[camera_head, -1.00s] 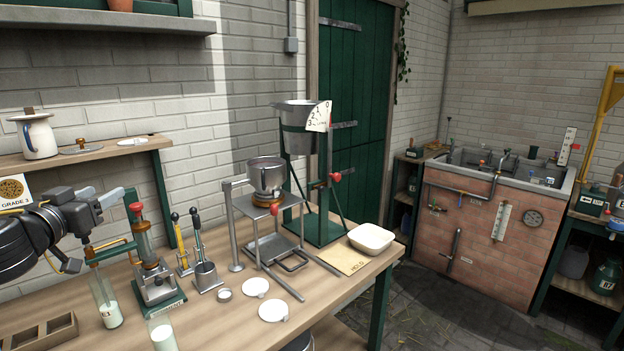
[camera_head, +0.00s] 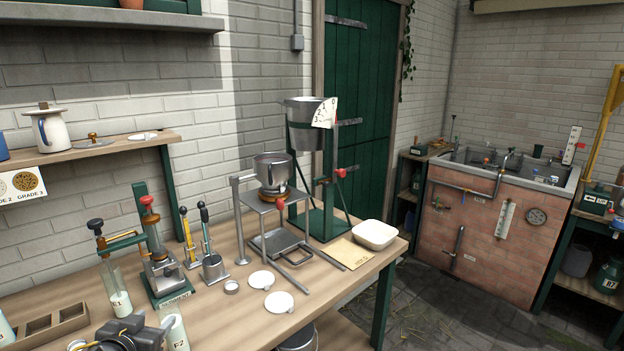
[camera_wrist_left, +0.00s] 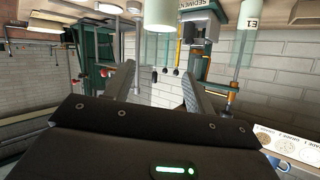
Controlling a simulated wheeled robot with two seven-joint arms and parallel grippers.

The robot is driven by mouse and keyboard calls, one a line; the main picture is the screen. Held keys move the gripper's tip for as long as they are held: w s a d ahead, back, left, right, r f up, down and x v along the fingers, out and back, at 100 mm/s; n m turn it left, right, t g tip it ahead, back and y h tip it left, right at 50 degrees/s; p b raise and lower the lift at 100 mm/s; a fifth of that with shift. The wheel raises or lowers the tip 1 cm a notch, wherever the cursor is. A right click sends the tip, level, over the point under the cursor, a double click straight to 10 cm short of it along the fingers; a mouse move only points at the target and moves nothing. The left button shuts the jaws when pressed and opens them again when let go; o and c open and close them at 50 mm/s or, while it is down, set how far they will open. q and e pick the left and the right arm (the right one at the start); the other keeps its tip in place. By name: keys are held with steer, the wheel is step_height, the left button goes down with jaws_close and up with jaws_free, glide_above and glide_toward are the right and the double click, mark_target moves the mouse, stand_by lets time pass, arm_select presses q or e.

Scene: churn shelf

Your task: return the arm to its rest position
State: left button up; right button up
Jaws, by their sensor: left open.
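My left gripper (camera_head: 122,335) is low at the bottom edge of the head view, in front of the bench's near left part. Its open, empty fingers also show in the left wrist view (camera_wrist_left: 158,78), where the surroundings appear upside down. The sediment tester (camera_head: 166,268) stands behind it, with a red knob on top and a black-knobbed lever (camera_head: 95,225) at its left. The glass tube marked E1 (camera_head: 120,303) is upright under that lever. Another white-filled tube (camera_head: 175,332) is close beside the gripper; whether they touch cannot be told. My right gripper is not in view.
A wooden rack (camera_head: 42,328) lies left of the gripper. Two plungers, white discs (camera_head: 278,302), a metal stand with a pot (camera_head: 273,170) and a white bowl (camera_head: 375,235) occupy the bench rightward. A wall shelf (camera_head: 90,152) overhangs the back left.

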arm_select(q)
steer(key=s+d+f+g, duration=0.3)
steer(key=s+f, duration=0.4)
steer(key=s, duration=0.3)
steer(key=s+d+f+g, duration=0.35)
steer(key=s+f, duration=0.45)
steer(key=s, duration=0.3)
steer(key=s+d+f+g, duration=0.35)
steer(key=s+f, duration=0.35)
steer(key=s, duration=0.3)
step_height(320, 180, down, 28)
steer(key=s+a+g, duration=0.1)
steer(key=s+g, duration=0.1)
steer(key=s+a+f+m, duration=0.1)
steer(key=s+a+f, duration=0.1)
steer(key=s+f, duration=1.1)
steer(key=shift+s+a+f+g, duration=0.15)
steer(key=shift+s+g, duration=0.15)
steer(key=shift+s, duration=0.95)
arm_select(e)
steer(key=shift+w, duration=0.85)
